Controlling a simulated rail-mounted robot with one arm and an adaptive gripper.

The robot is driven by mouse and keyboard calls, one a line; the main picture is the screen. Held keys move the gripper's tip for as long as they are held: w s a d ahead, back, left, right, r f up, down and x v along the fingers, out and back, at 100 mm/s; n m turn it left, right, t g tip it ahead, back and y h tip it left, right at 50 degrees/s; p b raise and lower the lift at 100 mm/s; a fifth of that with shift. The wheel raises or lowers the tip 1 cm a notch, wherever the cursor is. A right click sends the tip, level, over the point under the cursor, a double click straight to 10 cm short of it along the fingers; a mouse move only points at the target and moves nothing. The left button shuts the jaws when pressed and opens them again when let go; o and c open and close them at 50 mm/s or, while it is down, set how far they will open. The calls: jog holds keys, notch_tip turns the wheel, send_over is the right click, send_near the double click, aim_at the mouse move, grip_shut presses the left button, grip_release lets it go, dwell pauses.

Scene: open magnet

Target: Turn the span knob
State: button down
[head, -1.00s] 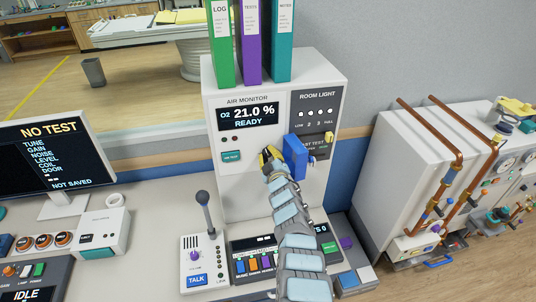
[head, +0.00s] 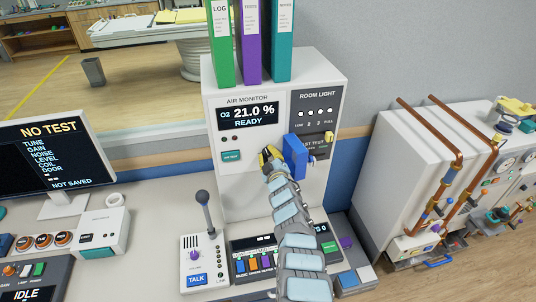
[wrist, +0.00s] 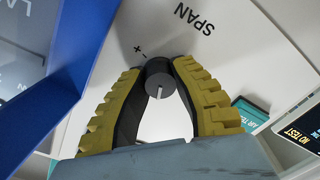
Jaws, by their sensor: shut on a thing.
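The span knob (wrist: 160,78) is a small dark grey cylinder with a pale pointer line, seen in the wrist view below the printed word SPAN and a plus/minus mark. My gripper (wrist: 158,75) has its yellow-and-black fingers closed on opposite sides of it. In the head view my gripper (head: 266,155) is at the front of the white air monitor (head: 240,190), right of the teal button; the knob is hidden there. The monitor display (head: 248,115) reads O2 21.0 % READY.
A blue block (head: 295,155) stands out close right of my gripper, and shows as a slab in the wrist view (wrist: 75,80). A talk microphone (head: 203,200) stands below left. Binders (head: 250,45) stand on the monitor.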

jog(key=shift+a+r, duration=0.2)
jog(key=c, duration=0.8)
grip_release()
jog(key=shift+w, duration=0.1)
jog(key=shift+f, duration=0.1)
jog(key=shift+d+f, duration=0.1)
jog(key=shift+d, duration=0.05)
